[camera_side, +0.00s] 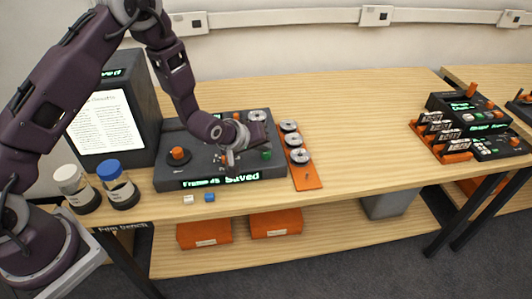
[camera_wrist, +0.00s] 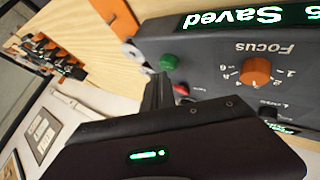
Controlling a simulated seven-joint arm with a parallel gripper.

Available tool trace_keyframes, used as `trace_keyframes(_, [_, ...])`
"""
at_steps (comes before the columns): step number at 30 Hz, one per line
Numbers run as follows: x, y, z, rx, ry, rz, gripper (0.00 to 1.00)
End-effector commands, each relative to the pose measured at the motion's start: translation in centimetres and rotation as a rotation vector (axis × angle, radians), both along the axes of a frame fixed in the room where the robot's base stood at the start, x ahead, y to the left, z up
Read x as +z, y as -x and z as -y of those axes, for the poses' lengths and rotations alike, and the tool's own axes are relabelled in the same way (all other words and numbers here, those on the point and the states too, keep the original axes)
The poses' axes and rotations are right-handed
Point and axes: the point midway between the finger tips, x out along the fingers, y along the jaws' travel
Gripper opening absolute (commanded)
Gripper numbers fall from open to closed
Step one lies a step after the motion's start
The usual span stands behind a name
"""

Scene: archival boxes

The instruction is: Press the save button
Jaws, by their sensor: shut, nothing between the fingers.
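The dark control box (camera_side: 170,144) stands on the wooden table, and its front display (camera_side: 220,180) reads as something ending in "Saved". A green button (camera_side: 266,155) is on its top near the right front edge; in the wrist view it shows as a green knob (camera_wrist: 168,62). A red button (camera_wrist: 181,88) is beside it, partly hidden by my fingers. No label reading "save" is legible on either. My gripper (camera_side: 230,160) is shut and empty, low over the box, left of the green button in the side view. Whether it touches the box is unclear.
An orange rack with reels (camera_side: 308,180) is on the right, two jars (camera_side: 118,186) on the left. Small white and blue cubes (camera_side: 209,197) lie in front.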

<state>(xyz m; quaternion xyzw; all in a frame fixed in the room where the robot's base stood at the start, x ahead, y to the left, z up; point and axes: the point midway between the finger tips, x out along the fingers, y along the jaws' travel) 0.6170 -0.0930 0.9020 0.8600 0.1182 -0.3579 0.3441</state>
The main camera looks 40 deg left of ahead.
Motion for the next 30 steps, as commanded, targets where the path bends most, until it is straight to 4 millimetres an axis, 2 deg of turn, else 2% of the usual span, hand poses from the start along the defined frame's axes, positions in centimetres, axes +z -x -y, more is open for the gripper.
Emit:
trace_keyframes(3, [0.7, 0.0, 0.0, 0.0, 0.0, 0.001, 0.0])
trace_keyframes(13, [1.0, 0.0, 0.0, 0.0, 0.0, 0.001, 0.0])
trace_keyframes(25, [5.0, 0.0, 0.0, 0.001, 0.0, 0.002, 0.0])
trace_keyframes(30, [5.7, 0.0, 0.0, 0.0, 0.0, 0.0, 0.0])
